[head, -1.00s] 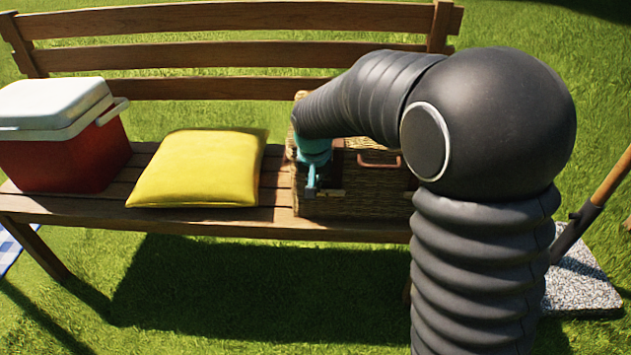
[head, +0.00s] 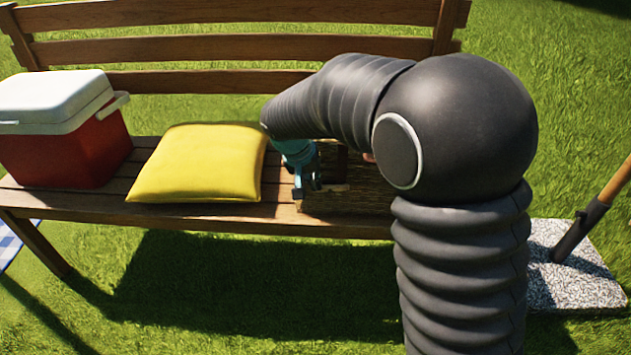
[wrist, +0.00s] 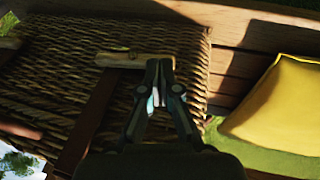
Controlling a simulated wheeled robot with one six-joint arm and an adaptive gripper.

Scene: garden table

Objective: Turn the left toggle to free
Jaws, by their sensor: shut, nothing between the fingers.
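The wicker basket (head: 350,199) stands on the bench, partly hidden behind my arm. In the wrist view its woven front (wrist: 60,62) fills the left and middle. The left toggle (wrist: 125,60), a pale wooden bar, lies crosswise at the end of a dark leather strap (wrist: 90,122). It also shows small in the head view (head: 335,187). My gripper (wrist: 160,66) is shut and empty, its fingertips at the toggle's right end in the picture; I cannot tell whether they touch. In the head view my gripper (head: 303,190) is at the basket's left front.
A yellow cushion (head: 197,165) lies on the bench (head: 130,208) left of the basket. A red cooler with a white lid (head: 65,140) stands farther left. A shovel (head: 590,220) and a speckled slab (head: 580,275) are at the right.

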